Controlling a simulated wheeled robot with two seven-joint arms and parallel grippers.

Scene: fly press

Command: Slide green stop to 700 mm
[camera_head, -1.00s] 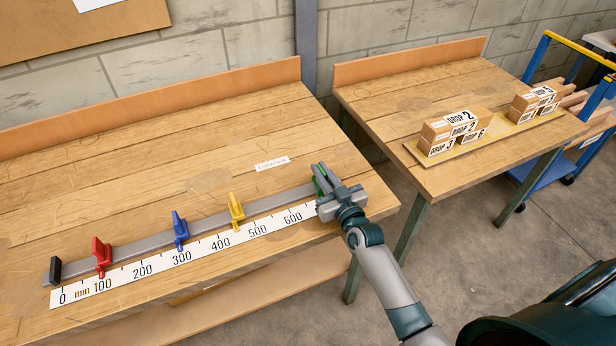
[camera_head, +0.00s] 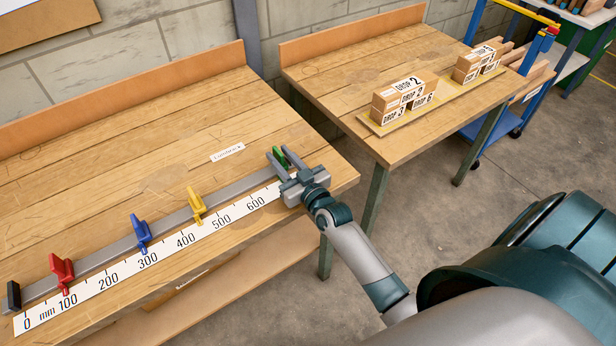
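The green stop (camera_head: 280,155) stands near the right end of the grey rail (camera_head: 170,217). Its upper part shows between the fingers of my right gripper (camera_head: 281,162); its foot is hidden. The fingers look spread apart, one on each side of the stop. The white mm scale (camera_head: 207,242) runs along the rail's front, with marks readable from 0 to 600. The stop is beyond the 600 mark; the scale there is covered by my gripper, so its exact reading cannot be seen. My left gripper is not in view.
A red stop (camera_head: 62,272), blue stop (camera_head: 141,233) and yellow stop (camera_head: 196,205) stand along the rail to the left. A black end block (camera_head: 13,296) closes its left end. A second table (camera_head: 345,75) holds stacked boxes (camera_head: 403,92). The workbench (camera_head: 110,160) behind the rail is mostly clear.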

